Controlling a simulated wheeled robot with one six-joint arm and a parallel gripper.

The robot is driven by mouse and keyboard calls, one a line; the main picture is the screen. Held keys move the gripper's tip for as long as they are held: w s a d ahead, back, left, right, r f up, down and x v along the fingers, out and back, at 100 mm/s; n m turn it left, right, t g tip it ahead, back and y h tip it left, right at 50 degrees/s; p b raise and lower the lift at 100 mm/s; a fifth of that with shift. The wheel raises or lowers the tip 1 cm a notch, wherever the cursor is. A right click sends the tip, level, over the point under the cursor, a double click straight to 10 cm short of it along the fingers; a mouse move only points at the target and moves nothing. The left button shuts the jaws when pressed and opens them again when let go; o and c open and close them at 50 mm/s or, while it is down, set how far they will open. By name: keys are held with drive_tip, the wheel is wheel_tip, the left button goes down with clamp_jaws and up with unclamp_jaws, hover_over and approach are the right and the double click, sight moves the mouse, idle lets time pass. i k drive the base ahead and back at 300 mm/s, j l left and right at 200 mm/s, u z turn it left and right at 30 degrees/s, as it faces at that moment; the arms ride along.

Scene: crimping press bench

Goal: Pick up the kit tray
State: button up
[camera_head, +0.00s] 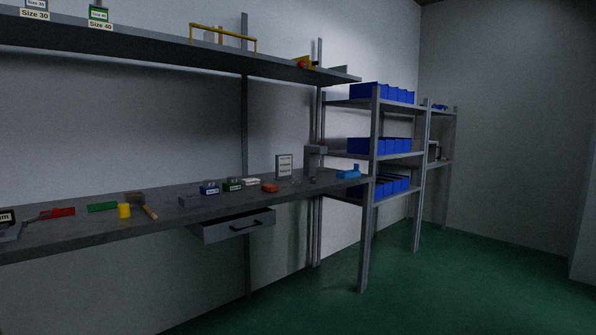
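No object in view is clearly marked as the kit tray. A yellow frame with a raised bar (223,31) stands on the upper shelf, with small upright brown and grey pieces by it; I cannot tell whether it is the kit tray. A low blue item (348,174) lies at the right end of the bench; its details are too small to tell. My gripper is not in view.
A drawer (235,227) hangs beneath, apparently partly open. Blue bins (372,146) fill a rack. The green floor (470,285) is clear.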

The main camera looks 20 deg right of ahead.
sight(349, 171)
drive_tip(key=i+l+z, duration=0.1)
drive_tip(key=i+l, duration=0.9)
drive_tip(key=i, duration=0.25)
drive_tip(key=i+l+z, duration=0.15)
drive_tip(key=i+l, duration=0.3)
drive_tip(key=i, duration=0.2)
